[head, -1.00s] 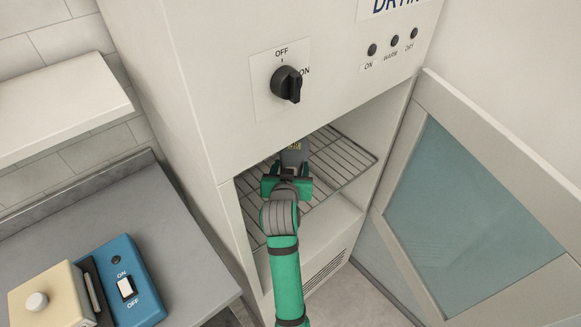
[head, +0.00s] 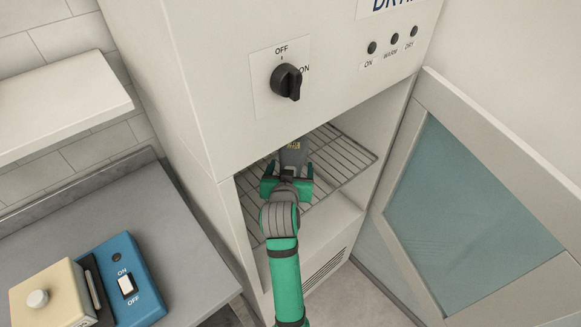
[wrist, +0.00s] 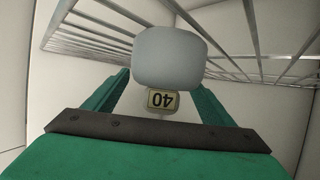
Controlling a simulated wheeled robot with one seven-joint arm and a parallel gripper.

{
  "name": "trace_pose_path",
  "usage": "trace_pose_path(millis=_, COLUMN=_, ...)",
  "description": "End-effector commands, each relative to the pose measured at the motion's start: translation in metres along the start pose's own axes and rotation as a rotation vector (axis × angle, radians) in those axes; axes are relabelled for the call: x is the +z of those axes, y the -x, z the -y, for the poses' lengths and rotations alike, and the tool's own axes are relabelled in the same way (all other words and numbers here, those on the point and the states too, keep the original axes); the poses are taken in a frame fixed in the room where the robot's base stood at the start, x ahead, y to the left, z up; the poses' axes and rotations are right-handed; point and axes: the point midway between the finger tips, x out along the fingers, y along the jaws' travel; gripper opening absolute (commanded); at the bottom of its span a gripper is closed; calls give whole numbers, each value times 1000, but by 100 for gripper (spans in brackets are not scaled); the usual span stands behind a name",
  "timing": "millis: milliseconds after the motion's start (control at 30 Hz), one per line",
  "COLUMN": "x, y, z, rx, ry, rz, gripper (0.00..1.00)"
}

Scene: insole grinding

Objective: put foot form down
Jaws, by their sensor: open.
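The grey foot form (head: 293,155) is on the wire rack (head: 345,152) inside the drying cabinet. In the wrist view, its rounded grey end (wrist: 172,55) shows, with a label reading 40 (wrist: 163,99) below it. My green gripper (head: 287,174) reaches into the cabinet at the near end of the form. Its fingers are open, one on each side of the form's near part. They also show in the wrist view (wrist: 163,88). Whether a finger still touches the form I cannot tell. The form's underside is hidden.
The cabinet door (head: 470,215) stands open at the right. The cabinet front with a black knob (head: 286,81) is above the opening. A grey counter (head: 150,215) with a blue switch box (head: 127,280) is at the left. Rack to the right of the form is clear.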

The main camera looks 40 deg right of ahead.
Motion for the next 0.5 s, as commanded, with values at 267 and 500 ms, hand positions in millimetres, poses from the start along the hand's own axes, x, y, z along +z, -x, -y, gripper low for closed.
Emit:
trace_pose_path(millis=267, x=0, y=54, z=1, rx=-3, ry=-1, rz=-3, gripper=77)
trace_pose_path(millis=500, x=0, y=94, z=1, rx=-2, ry=0, rz=-3, gripper=77)
